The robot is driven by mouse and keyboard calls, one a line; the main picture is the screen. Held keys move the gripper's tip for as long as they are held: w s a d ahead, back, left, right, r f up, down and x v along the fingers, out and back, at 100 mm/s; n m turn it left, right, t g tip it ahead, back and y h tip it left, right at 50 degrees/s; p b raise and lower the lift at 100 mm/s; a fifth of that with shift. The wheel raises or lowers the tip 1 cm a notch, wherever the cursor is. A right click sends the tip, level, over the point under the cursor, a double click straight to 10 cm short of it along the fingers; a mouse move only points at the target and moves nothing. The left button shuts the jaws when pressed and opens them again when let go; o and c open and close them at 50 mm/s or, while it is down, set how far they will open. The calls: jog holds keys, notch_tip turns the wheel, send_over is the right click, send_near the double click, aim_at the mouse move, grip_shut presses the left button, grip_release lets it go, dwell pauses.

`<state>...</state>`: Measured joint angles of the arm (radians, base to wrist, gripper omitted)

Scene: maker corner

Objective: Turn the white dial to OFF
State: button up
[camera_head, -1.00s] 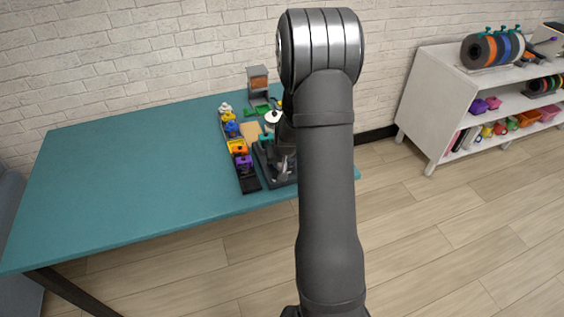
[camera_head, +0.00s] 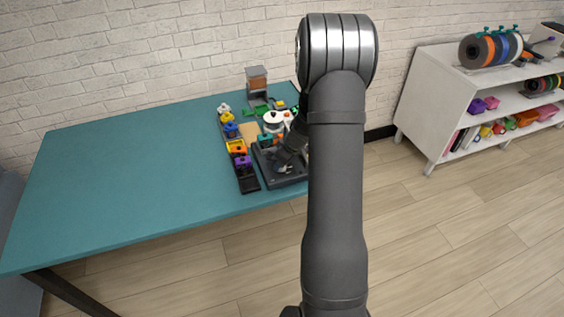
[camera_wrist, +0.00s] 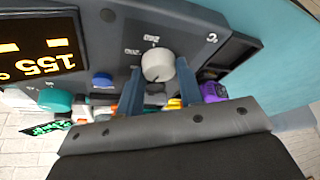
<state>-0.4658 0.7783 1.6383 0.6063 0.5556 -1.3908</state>
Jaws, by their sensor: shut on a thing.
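The white dial (camera_wrist: 157,64) is on a dark grey control panel (camera_wrist: 105,32) in the wrist view. Printed numbers, which look like 250 and 200, stand beside it, upside down in this view. My gripper (camera_wrist: 160,80) has one finger on each side of the dial and is shut on it. The dial's pointer and any OFF mark cannot be made out. A lit display (camera_wrist: 40,47) on the panel shows 155 upside down. In the head view the dark machine (camera_head: 268,172) stands near the table's right end, and my arm partly hides it.
A hopper-like unit (camera_head: 257,80) stands behind. The left of the teal table (camera_head: 130,175) is clear. A white shelf (camera_head: 437,100) with spools stands at the right.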

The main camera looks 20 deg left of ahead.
jog(key=shift+n+g, duration=0.5)
jog(key=shift+n, duration=0.6)
jog(key=shift+f, duration=0.1)
jog(key=o, duration=1)
jog(key=shift+c, duration=0.2)
jog(key=shift+w, duration=0.1)
jog(key=v, duration=1.7)
jog(key=shift+d+r, duration=0.2)
jog(key=shift+f, duration=0.1)
